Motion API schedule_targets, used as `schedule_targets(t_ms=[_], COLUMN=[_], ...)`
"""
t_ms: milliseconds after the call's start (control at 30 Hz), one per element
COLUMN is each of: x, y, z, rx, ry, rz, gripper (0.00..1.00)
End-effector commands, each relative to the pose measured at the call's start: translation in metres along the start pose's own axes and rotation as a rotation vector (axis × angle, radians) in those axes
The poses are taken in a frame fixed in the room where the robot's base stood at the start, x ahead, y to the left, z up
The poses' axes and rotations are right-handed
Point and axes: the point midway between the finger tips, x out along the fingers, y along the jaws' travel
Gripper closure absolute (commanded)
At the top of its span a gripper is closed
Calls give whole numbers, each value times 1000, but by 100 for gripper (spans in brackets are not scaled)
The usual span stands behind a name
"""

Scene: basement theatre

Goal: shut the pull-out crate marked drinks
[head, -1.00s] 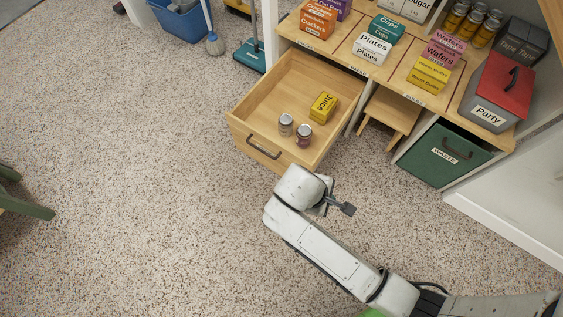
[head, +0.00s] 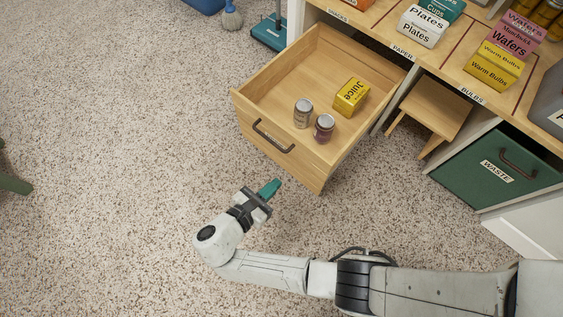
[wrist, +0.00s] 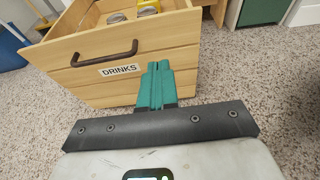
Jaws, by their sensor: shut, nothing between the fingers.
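The drinks crate (head: 313,164) is a light wooden drawer pulled out from under the shelf unit. In the wrist view its front (wrist: 125,62) carries a dark bar handle (wrist: 104,55) and a "DRINKS" label (wrist: 121,70). Inside are two cans, a grey one (head: 302,113) and a dark red one (head: 324,128), and a yellow Juice box (head: 351,97). My gripper (head: 276,185) has teal fingers that are shut and empty. It is in front of the crate, below the handle in the head view, with its tips pointing at the front panel. Whether they touch it I cannot tell.
A green waste bin (head: 493,167) and a small wooden stool (head: 433,108) stand to the right of the crate.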

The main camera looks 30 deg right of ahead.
Motion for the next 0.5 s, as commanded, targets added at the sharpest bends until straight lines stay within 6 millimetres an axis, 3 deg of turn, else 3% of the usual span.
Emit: schedule_targets(t_ms=[500], x=[98], y=[-2], z=[-1], rx=[4], ry=[3], rz=[-5], gripper=[100])
